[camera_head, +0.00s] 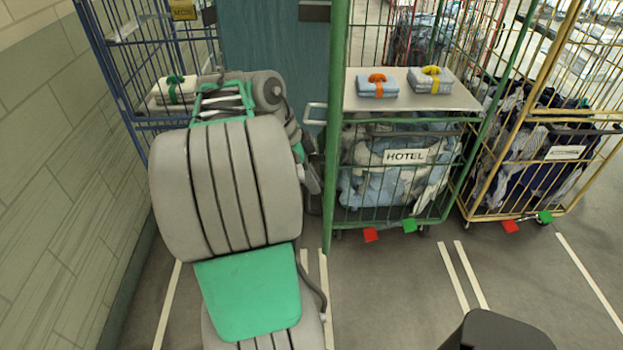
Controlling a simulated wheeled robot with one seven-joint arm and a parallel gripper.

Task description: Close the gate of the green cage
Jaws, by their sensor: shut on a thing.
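The green cage (338,200) stands in the middle, its front open towards me. Its gate (333,150) shows nearly edge-on as a tall green post and bars at the cage's left side, swung out towards me. A pale handle (314,104) sticks out from the gate to the left. My gripper (311,178) is partly visible beside the gate, behind my large grey and green arm. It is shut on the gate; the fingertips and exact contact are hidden.
The green cage has a shelf (415,100) with two small folded bundles and a HOTEL bag (405,180) below. A yellow cage (470,195) stands close on the right, a blue cage (110,75) at the back left. A tiled wall (60,170) bounds the left. Floor (390,290) in front is clear.

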